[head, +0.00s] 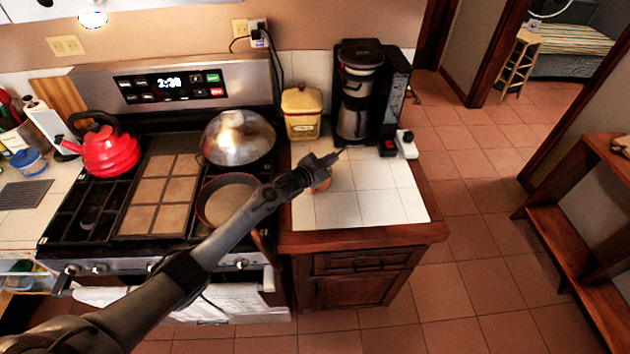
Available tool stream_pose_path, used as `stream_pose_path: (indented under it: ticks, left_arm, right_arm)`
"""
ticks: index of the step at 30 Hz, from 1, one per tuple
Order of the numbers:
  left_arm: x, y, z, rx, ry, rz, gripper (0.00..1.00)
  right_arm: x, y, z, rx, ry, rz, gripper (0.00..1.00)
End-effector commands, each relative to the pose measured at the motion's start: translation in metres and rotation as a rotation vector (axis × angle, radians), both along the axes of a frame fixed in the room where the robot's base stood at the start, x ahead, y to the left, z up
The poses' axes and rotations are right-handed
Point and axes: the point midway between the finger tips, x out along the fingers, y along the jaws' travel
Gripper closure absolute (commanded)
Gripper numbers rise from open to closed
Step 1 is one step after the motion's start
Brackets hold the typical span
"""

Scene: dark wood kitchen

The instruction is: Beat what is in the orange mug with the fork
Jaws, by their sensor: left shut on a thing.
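My left gripper (328,161) is over the white tiled counter to the right of the stove. It is shut on the fork, of which only a thin bit (341,152) seems to show at the fingertips. The orange mug (322,184) stands on the counter just below the gripper. My gripper and wrist hide most of the mug, and its contents cannot be seen. I cannot tell whether the fork's tines are inside the mug. My right gripper is not in view.
A black coffee maker (362,95) and a yellow canister (302,112) stand behind the mug. The stove holds a red kettle (108,150), a domed metal lid (238,138) and a pan (228,198) under my left arm. The counter's front right (385,200) is clear.

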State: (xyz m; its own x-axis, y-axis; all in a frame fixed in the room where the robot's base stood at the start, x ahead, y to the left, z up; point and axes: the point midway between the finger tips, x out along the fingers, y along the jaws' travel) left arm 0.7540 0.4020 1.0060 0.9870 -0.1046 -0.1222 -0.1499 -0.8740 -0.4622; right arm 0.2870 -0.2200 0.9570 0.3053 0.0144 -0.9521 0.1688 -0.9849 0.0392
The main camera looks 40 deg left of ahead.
Motion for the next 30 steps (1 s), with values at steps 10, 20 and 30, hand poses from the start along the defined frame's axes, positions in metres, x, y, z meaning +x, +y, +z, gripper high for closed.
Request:
stream_pose_path:
  ticks: [10,20,30]
  left_arm:
    - [0.0,0.0,0.032,0.0,-0.001,0.0,1.0]
    - [0.0,0.0,0.061,0.0,-0.001,0.0,1.0]
    - [0.0,0.0,0.078,0.0,0.0,0.0,1.0]
  right_arm:
    - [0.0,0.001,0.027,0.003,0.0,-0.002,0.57]
    - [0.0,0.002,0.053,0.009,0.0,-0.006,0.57]
    - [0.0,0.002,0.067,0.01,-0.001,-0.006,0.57]
